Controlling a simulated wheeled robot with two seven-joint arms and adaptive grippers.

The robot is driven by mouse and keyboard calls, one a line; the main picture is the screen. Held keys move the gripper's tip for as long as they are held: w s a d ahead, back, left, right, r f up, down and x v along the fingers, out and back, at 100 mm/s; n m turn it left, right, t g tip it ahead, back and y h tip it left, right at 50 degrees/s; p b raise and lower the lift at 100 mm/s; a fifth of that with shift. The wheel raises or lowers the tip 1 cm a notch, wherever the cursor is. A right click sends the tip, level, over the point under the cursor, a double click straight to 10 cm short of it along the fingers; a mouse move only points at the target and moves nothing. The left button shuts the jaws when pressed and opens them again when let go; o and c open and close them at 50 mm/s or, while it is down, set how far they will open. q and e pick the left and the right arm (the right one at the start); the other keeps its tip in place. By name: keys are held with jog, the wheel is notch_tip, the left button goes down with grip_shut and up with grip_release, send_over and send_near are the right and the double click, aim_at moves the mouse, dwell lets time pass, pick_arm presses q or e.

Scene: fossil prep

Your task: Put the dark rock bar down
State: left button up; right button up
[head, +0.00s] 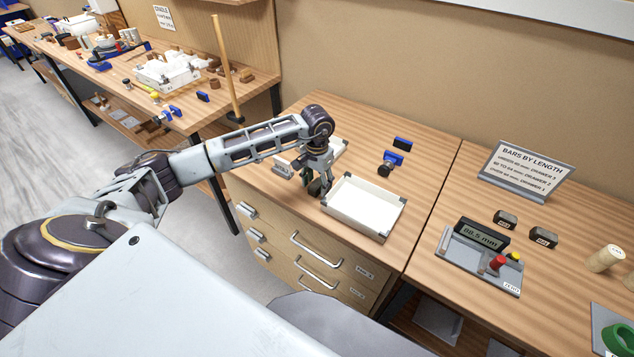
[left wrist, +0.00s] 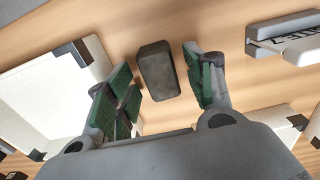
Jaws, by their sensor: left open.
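The dark rock bar (left wrist: 158,70) lies on the wooden bench in the left wrist view, between the green-padded fingers of my left gripper (left wrist: 158,84). The gripper is open, with a visible gap on each side of the bar. In the head view my left gripper (head: 320,188) points down at the bench, just left of a white tray (head: 352,222); there I cannot clearly tell the bar from the dark finger pads. The tray also shows at the left of the left wrist view (left wrist: 30,108). My right gripper is in neither view.
Another white tray is partly hidden behind my left arm. A blue and black tool (head: 390,162) lies behind the white tray. Drawers (head: 305,255) are below. To the right are a measuring device reading 88.5 mm (head: 481,235), two dark blocks (head: 505,219) and a sign (head: 528,170).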

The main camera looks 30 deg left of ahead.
aim_at(314, 183)
pick_arm(q)
notch_tip(314, 183, up, 12)
jog(key=b, duration=0.2)
dwell(0.5)
jog(key=shift+f, duration=0.1)
jog(key=shift+o, duration=0.5)
jog(key=shift+f, duration=0.15)
jog(key=shift+s+a+f+b, duration=0.1)
jog(key=shift+a+f+b, duration=0.15)
jog(key=shift+f, duration=0.2)
jog(key=shift+s+a+f+b, duration=0.1)
jog(key=shift+a+f+b, duration=0.1)
jog(key=shift+f, duration=0.25)
